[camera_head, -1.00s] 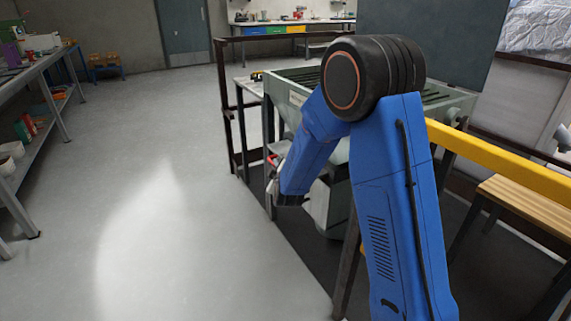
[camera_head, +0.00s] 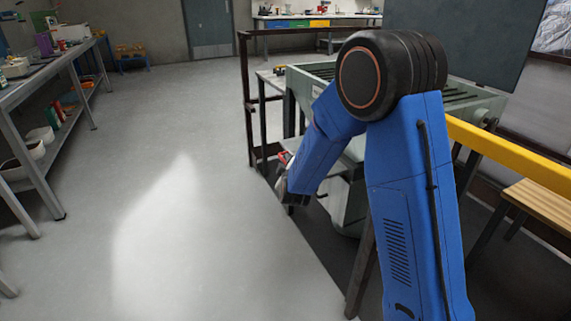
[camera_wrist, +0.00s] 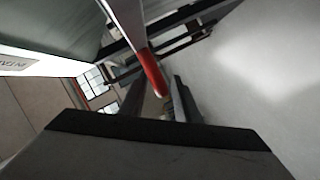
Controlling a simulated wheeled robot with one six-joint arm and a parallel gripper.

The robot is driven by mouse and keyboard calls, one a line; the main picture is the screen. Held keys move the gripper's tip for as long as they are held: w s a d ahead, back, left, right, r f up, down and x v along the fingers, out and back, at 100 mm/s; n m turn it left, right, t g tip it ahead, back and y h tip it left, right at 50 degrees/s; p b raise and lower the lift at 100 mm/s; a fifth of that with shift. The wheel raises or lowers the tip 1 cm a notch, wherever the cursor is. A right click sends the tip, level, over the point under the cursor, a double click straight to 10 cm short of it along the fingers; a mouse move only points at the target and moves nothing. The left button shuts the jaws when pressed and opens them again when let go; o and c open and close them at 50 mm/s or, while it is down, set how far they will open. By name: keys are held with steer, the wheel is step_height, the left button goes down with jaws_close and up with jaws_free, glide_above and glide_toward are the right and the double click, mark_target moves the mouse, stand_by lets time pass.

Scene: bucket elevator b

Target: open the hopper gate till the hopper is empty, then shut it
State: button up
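The hopper machine is a grey-green metal body (camera_head: 330,72) with a slatted top, standing behind my arm in the head view. A red-ended lever (camera_wrist: 152,72) with a pale shank reaches down from the top of the wrist view. A bit of red (camera_head: 284,158) also shows beside my wrist in the head view. My gripper (camera_wrist: 160,100) has its two dark fingers apart, with the lever's red end in line with the gap. I cannot tell whether the red end is between the fingers or in front of them. The gate and the hopper's contents are hidden.
A brown metal frame (camera_head: 246,100) stands at the machine's left. A yellow rail (camera_head: 510,154) and a wooden bench (camera_head: 540,200) lie to the right. A grey shelf bench (camera_head: 40,165) runs along the left. The floor (camera_head: 180,230) between is clear.

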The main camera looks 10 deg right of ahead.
steer(key=shift+s, duration=0.1)
steer(key=v, duration=1.7)
steer(key=shift+s+r, duration=0.1)
steer(key=shift+r, duration=0.1)
steer(key=s+d+r+m+g, duration=0.2)
steer(key=s+d, duration=0.3)
steer(key=s, duration=0.7)
steer(key=s+d+r+m+g, duration=0.3)
steer(key=s+d+m+g, duration=0.2)
steer(key=s, duration=0.6)
steer(key=s+d+r+m+g, duration=0.3)
steer(key=s+d, duration=0.4)
steer(key=s, duration=0.5)
steer(key=shift+s+d+m+g, duration=0.3)
steer(key=shift+m+g, duration=0.1)
steer(key=shift+m, duration=0.3)
